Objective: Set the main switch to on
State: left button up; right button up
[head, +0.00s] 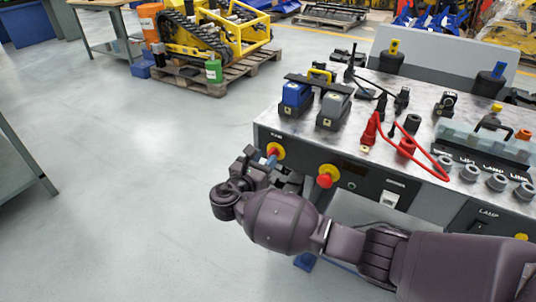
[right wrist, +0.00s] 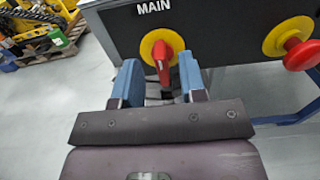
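The main switch (right wrist: 162,62) is a red handle on a round yellow plate, under the white word MAIN on the dark front panel. In the right wrist view the handle points down, nearly upright. In the head view the switch's yellow plate (head: 277,150) shows at the panel's left end, partly covered by my gripper. My right gripper (right wrist: 160,82) is open in front of the switch. Its two blue fingers stand left and right of the handle, with a gap on each side. It also shows in the head view (head: 271,160). My left gripper is not in view.
A red mushroom button (right wrist: 301,54) on a yellow plate sits to the right of the switch. The bench top (head: 285,133) above carries blue and grey blocks (head: 295,97), red and black leads and knobs. Open grey floor (head: 120,190) lies to the left.

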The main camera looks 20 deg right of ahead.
aim_at(268, 154)
jog(key=shift+x, duration=1.05)
jog(key=shift+w+d+b, duration=0.3)
jog(key=shift+w+d, duration=0.05)
jog(key=shift+d, duration=0.1)
jog(key=shift+c, duration=0.3)
grip_shut()
